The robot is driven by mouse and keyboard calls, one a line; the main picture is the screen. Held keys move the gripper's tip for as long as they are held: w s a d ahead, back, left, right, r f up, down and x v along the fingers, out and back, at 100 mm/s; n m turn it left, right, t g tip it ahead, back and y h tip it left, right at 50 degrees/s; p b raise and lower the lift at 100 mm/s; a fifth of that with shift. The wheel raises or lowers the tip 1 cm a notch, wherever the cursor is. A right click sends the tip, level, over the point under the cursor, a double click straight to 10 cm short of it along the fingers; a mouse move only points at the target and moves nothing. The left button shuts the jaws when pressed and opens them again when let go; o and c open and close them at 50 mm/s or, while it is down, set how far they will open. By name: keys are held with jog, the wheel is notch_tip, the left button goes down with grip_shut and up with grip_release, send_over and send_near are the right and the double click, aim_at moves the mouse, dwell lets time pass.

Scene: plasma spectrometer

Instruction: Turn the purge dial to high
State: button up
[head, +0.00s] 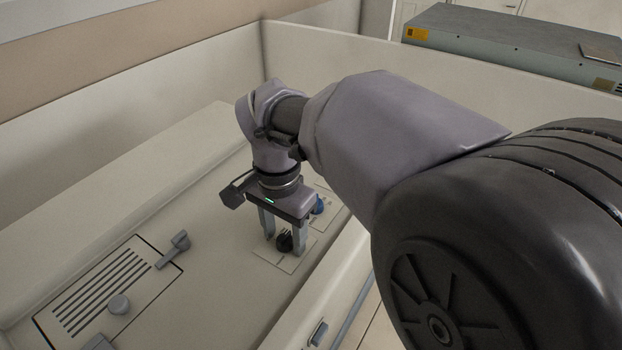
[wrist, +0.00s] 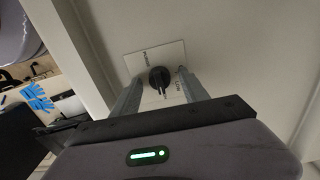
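A black dial (head: 285,241) sits on a pale label plate (head: 268,250) on the machine's panel. My gripper (head: 286,247) points down over this dial, fingers apart. In the wrist view one finger of my gripper (wrist: 159,79) is on each side of the dial, and a gap shows on both sides.
A blue knob (head: 318,204) stands just behind my gripper on another plate. A raised pale wall (head: 350,48) borders the panel behind.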

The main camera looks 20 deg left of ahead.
aim_at(284, 235)
notch_tip(284, 235, up, 17)
jog(key=p, duration=0.3)
jog(key=shift+r, duration=0.2)
